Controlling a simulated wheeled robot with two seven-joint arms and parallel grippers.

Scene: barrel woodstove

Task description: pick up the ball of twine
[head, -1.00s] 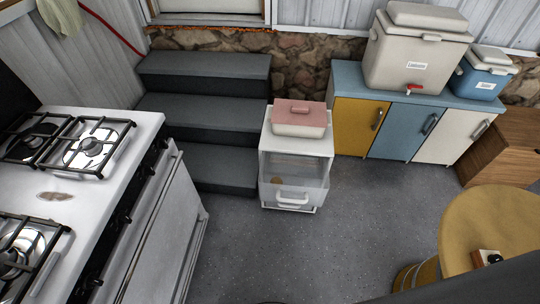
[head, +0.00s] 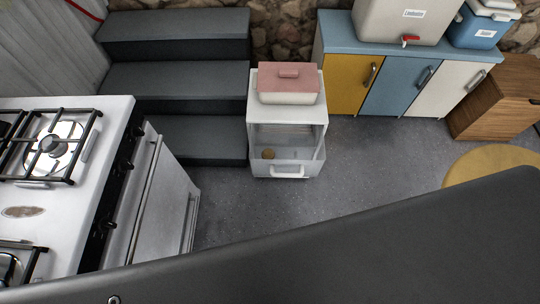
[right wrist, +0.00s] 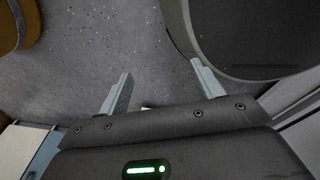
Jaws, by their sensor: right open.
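A small round tan-brown object (head: 268,154), which looks like the ball of twine, sits low in the see-through front compartment of a white cabinet (head: 287,132). The compartment has a white handle (head: 287,174) on its front. My right gripper (right wrist: 160,69) shows in the right wrist view with its two fingers spread and nothing between them, above bare grey floor. The twine is not seen in that view. My left gripper is not in view.
A pink-lidded box (head: 288,83) stands on the cabinet. Dark steps (head: 185,90) and a white stove (head: 70,190) are to the left. Coloured cupboards (head: 395,85) and a round yellow top (head: 485,163) are to the right. Grey floor (head: 380,160) is clear between.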

